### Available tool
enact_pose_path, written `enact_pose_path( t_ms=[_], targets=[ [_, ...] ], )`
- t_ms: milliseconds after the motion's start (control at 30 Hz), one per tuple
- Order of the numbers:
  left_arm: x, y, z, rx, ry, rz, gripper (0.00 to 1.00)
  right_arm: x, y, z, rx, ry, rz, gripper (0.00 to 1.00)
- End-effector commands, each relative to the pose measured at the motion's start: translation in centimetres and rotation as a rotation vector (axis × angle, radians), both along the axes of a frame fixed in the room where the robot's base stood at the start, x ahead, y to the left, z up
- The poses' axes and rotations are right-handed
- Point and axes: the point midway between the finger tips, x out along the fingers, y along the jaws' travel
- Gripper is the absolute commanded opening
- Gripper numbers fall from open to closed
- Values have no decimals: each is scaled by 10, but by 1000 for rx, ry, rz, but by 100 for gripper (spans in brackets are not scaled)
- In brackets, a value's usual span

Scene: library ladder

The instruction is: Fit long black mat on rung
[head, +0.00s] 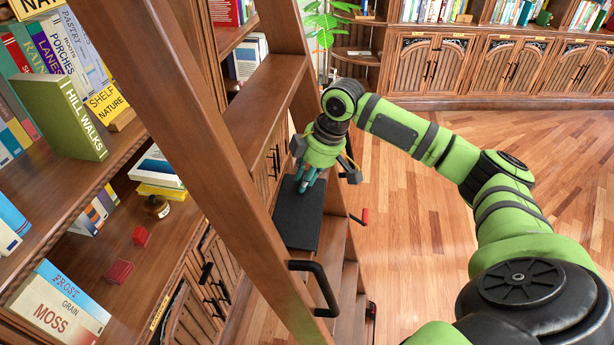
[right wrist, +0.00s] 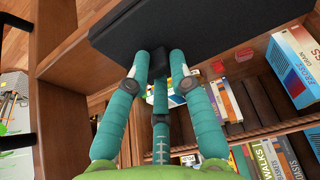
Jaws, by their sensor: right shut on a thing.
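The long black mat (head: 297,222) lies over a wooden rung of the library ladder (head: 225,150) in the head view, lengthwise between the two side rails. I cannot tell whether it rests flat on the rung or is held slightly above it. My right gripper (head: 308,183) is above the mat's far part, shut on it. In the right wrist view the teal fingers (right wrist: 160,75) close around a small black grip (right wrist: 150,62) on the mat (right wrist: 185,28). The fingers hide part of this grip. My left gripper is not in view.
Bookshelves with a green book (head: 62,118) and red boxes (head: 119,272) stand left of the ladder. A black handle (head: 322,290) sits beside the mat's near end. A red-tipped lever (head: 364,215) is at the right rail. The wooden floor (head: 420,230) at right is clear.

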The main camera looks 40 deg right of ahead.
Motion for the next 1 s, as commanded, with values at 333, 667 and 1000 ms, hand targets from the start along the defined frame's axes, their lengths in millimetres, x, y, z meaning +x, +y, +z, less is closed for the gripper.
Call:
enact_pose_path(
  t_ms=[333,667,1000],
  targets=[
    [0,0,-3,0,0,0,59,-7,1,-16,-4,36,6,0],
    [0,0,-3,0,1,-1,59,-8,1,-16,-4,37,5,51],
    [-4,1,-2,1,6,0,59,-7,0,-10,-5,31,5,51]
  ],
)
